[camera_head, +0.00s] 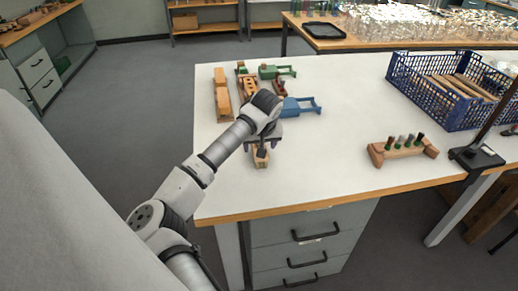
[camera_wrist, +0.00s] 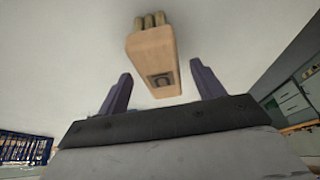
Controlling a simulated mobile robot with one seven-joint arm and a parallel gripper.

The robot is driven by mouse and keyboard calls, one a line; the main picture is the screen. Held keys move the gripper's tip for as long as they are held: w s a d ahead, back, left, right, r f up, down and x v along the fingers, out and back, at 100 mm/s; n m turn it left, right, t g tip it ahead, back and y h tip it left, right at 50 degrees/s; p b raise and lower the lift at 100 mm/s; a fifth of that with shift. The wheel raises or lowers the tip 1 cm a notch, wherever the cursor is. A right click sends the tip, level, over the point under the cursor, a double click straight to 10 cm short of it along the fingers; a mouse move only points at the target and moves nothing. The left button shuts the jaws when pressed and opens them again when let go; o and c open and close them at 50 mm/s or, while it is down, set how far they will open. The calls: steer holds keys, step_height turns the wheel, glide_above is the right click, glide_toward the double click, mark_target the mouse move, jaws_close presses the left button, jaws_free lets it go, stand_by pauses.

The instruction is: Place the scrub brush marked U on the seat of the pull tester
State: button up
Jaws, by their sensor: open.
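In the head view the wooden block (camera_head: 261,160) sits on the white bench just below my gripper (camera_head: 262,147). No contact shows. A black-based stand with a slanting post (camera_head: 478,157) is at the right bench edge; I cannot tell if it is the pull tester, and no seat is clear.
Wooden blocks (camera_head: 222,95), a green frame (camera_head: 277,72) and a blue frame (camera_head: 301,106) lie behind my gripper. A wooden holder with several dark tufts (camera_head: 402,150) stands right, before a blue crate (camera_head: 432,92). The bench middle is clear.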

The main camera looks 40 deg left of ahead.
mark_target(259, 145)
steer(key=x, duration=0.2)
steer(key=shift+a+f, duration=0.1)
steer(key=shift+f, duration=0.2)
steer(key=shift+f, duration=0.25)
stand_by(0.5)
steer(key=shift+c, duration=0.2)
steer(key=c, duration=1.2)
steer(key=shift+o, duration=0.2)
steer(key=shift+r+p, duration=0.4)
step_height(259, 145, up, 20)
steer(key=b, duration=0.3)
steer(key=shift+b, duration=0.35)
